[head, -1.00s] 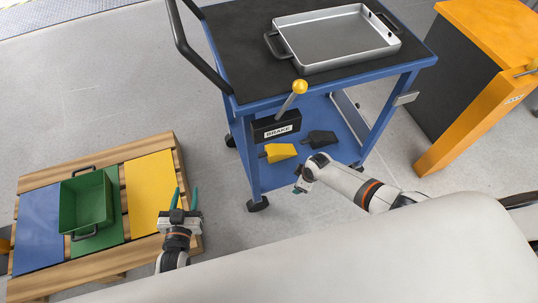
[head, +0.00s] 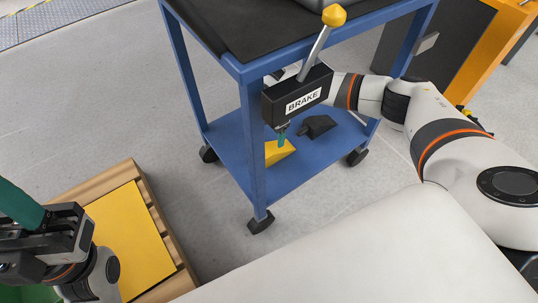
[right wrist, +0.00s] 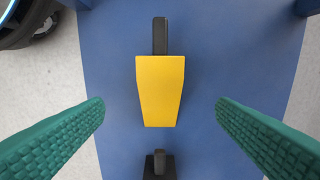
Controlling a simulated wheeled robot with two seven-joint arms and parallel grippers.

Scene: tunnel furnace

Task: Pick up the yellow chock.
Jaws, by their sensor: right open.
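The yellow chock (head: 277,153) lies on the blue lower shelf (head: 225,150) of the cart, with a black handle at one end. In the right wrist view the yellow chock (right wrist: 160,92) lies centred between the two green fingers, touching neither. My right gripper (head: 282,134) is open over it; in the head view the brake box hides most of this gripper, leaving a green fingertip in sight. My left gripper (head: 25,215) is at the left edge, over the pallet. Its fingertips are partly cut off, so its opening is unclear.
A black chock (head: 317,126) lies beside the yellow one. The black BRAKE box (head: 297,93) with its yellow-knobbed lever hangs above the shelf. A blue cart leg (head: 254,150) stands in front. A wooden pallet (head: 160,220) with a yellow panel is at lower left.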

